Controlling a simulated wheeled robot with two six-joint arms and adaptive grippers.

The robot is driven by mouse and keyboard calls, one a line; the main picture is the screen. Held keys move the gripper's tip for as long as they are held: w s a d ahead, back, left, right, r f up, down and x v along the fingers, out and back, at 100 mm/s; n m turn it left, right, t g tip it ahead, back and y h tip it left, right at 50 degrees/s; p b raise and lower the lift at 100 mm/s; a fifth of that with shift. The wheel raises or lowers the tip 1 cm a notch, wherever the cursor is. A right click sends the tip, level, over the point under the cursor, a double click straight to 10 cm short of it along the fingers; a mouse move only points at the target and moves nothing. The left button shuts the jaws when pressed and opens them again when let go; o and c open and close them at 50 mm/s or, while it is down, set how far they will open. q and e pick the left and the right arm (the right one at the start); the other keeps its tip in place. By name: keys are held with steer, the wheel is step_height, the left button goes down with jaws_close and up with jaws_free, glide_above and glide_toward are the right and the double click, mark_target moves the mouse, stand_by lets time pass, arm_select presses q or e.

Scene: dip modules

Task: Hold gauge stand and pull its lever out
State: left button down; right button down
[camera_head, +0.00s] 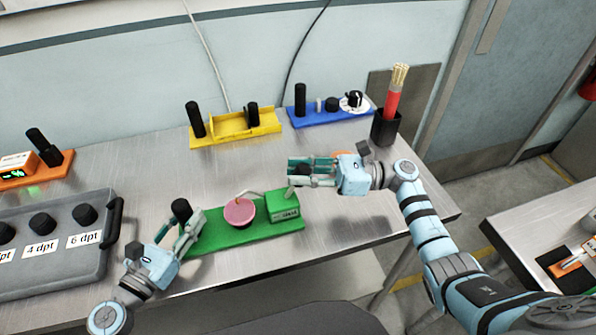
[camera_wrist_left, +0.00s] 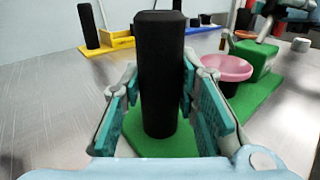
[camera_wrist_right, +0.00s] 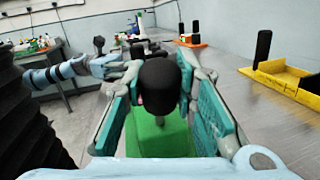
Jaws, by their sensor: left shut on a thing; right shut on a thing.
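The gauge stand is a green base (camera_head: 222,238) with a pink dish (camera_head: 239,212), a green box (camera_head: 284,207) with a small display, and a black upright post (camera_head: 181,209). My left gripper (camera_head: 186,227) is shut around that post, which also stands between its fingers in the left wrist view (camera_wrist_left: 160,75). My right gripper (camera_head: 300,172) is above and behind the green box. In the right wrist view its fingers are shut on a black rounded knob (camera_wrist_right: 164,86), seemingly the lever's end. The fingers hide most of the lever in the head view.
A yellow stand (camera_head: 235,127) and a blue stand (camera_head: 330,115) stand at the back, with a black cup (camera_head: 385,128) of sticks at right. A grey tray (camera_head: 60,268) with knobs is at left, near an orange stand (camera_head: 38,180). Table between is clear.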

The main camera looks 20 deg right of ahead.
steer(key=y, duration=0.1)
steer(key=d+f+t+y, duration=0.1)
steer(key=shift+d+m+y, duration=0.3)
steer(key=shift+m, duration=0.1)
steer(key=c, duration=1.3)
jaws_free()
steer(key=shift+r, duration=0.1)
step_height(320, 180, up, 10)
steer(key=shift+f, duration=0.1)
